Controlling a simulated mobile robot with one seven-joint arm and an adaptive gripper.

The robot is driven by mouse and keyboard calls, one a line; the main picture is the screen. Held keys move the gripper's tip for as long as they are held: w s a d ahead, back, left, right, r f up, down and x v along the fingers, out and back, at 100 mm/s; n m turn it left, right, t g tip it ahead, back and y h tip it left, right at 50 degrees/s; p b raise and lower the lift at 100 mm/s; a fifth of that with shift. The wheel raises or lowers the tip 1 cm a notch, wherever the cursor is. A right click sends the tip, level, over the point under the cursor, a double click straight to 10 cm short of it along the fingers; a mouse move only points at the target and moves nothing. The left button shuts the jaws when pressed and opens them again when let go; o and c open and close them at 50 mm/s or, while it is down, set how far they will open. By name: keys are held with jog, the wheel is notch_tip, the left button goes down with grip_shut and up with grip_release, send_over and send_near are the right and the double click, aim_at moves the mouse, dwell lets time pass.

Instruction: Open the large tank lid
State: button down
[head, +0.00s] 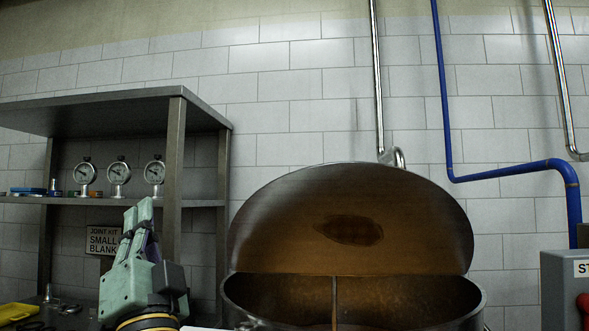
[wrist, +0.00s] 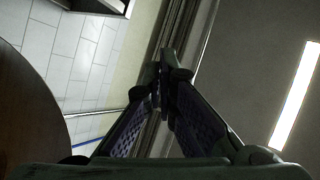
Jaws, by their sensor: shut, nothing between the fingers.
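The large tank (head: 258,315) stands at the bottom centre right of the head view; its round rim and brown inside show. Its lid (head: 290,230) stands raised, tilted up at the back of the opening, with its brownish underside facing me. My gripper (head: 145,205) is left of the tank and lid, apart from them, with its fingers pointing up. In the wrist view my gripper (wrist: 162,75) has its fingertips together with nothing between them. A dark curved edge at the left of the wrist view looks like the lid (wrist: 30,110).
A metal shelf (head: 175,150) with several gauges (head: 119,174) stands behind my gripper on the left. A blue pipe (head: 447,120) and metal pipes run along the tiled wall. A grey box (head: 560,285) stands at the right edge. The space above my gripper looks free.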

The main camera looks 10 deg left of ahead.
jog(key=w+d+r+m+t+h, duration=0.2)
jog(key=w+d+m+t+h, duration=0.1)
jog(key=w+d+m+h, duration=0.65)
jog(key=m+h, duration=0.8)
jog(key=m, duration=0.1)
send_near(300, 175)
jog(key=shift+n, duration=0.25)
jog(key=p+x, duration=0.2)
jog(key=x, duration=0.1)
jog(key=r+p+x, duration=0.1)
jog(key=p+x, duration=0.1)
jog(key=x, duration=0.2)
jog(key=s+p+x, duration=0.1)
jog(key=p+x, duration=0.1)
jog(key=x, duration=0.1)
jog(key=shift+w+r, duration=0.3)
jog(key=shift+r, duration=0.2)
jog(key=shift+w, duration=0.4)
jog(key=shift+w+r, duration=0.1)
